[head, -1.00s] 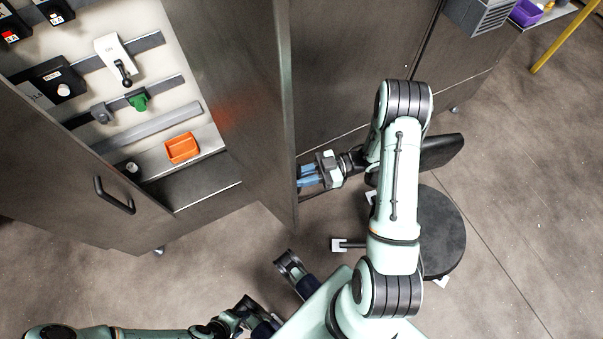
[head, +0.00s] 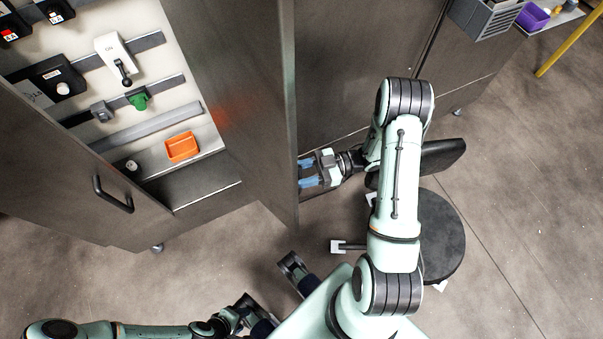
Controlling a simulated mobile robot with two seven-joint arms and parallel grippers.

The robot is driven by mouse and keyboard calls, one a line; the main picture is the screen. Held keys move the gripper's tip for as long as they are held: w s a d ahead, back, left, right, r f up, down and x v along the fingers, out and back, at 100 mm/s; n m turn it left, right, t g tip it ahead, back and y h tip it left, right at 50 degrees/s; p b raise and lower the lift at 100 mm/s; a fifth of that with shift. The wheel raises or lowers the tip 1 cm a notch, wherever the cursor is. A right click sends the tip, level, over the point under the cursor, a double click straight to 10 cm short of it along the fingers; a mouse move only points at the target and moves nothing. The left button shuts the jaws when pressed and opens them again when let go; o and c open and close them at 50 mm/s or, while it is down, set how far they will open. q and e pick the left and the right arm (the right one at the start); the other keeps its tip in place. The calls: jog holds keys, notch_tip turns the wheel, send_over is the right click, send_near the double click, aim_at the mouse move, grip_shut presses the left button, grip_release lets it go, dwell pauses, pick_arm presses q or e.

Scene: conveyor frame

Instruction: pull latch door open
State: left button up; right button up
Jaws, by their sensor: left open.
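A tall grey metal cabinet stands open at the left in the head view. Its right door (head: 243,95) stands swung out, with the inner face showing. Its left door (head: 65,170) carries a dark bar handle (head: 113,196). I cannot tell which is the latch door, and no latch shows. My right gripper (head: 309,174) is at the outer side of the right door, by its edge. Its two blue fingers are parted, nothing shows between them, and contact with the door is unclear. My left gripper (head: 248,308) is open, low at the bottom, away from both doors, and partly hard to make out.
Inside the cabinet are an orange tray (head: 182,147), a green part (head: 138,100) and a white switch (head: 116,58). A round black stool (head: 430,235) stands right of my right arm. Another metal cabinet (head: 360,60) is behind. Floor (head: 540,190) at the right is clear.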

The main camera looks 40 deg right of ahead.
jog(key=shift+s+d+f, duration=0.1)
dwell(0.3)
jog(key=v, duration=0.7)
jog(key=shift+s+d, duration=0.15)
jog(key=shift+d, duration=0.05)
jog(key=shift+a, duration=0.1)
dwell(0.3)
